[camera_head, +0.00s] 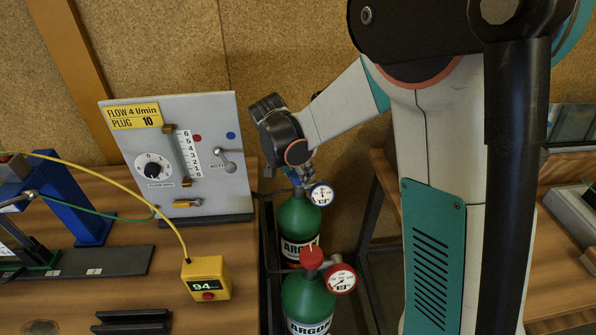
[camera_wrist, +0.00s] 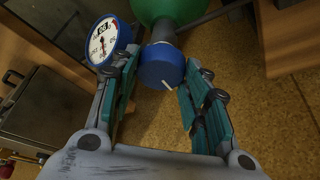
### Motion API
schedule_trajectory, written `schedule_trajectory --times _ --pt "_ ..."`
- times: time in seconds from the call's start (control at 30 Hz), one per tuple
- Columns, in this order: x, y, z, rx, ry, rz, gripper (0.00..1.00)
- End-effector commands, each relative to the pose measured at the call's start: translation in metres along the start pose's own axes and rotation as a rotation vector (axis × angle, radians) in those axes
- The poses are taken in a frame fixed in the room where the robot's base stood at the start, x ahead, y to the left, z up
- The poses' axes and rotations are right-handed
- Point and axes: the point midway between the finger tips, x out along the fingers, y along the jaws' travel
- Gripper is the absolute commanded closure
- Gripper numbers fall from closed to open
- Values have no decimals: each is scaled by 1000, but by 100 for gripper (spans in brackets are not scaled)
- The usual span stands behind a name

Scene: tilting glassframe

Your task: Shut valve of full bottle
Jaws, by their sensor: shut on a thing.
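Two green argon bottles stand between the benches in the head view. The rear bottle (camera_head: 298,225) has a blue-rimmed gauge (camera_head: 322,194) and a blue valve knob (camera_wrist: 160,66). The front bottle (camera_head: 305,297) has a red valve knob (camera_head: 312,257) and a red-rimmed gauge (camera_head: 341,278). My gripper (camera_wrist: 160,74) is shut on the blue knob, one finger on each side, and a white mark shows on the knob's face. In the head view my gripper (camera_head: 300,178) hides most of that knob. The blue-rimmed gauge also shows in the wrist view (camera_wrist: 102,41), close beside the left finger.
A panel (camera_head: 185,155) with a flow dial, a flow scale and a small lever stands on the left bench (camera_head: 120,215). A dark frame surrounds the bottles.

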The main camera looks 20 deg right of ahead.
Motion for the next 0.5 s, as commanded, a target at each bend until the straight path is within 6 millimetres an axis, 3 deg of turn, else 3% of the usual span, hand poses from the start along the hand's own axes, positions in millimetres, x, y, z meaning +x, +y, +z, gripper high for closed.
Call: schedule_trajectory --times 0.4,0.43,0.5 --pt "0 0 1 6 -1 2 81" --pt "0 0 1 6 -1 2 53" --pt "0 0 1 6 -1 2 38"
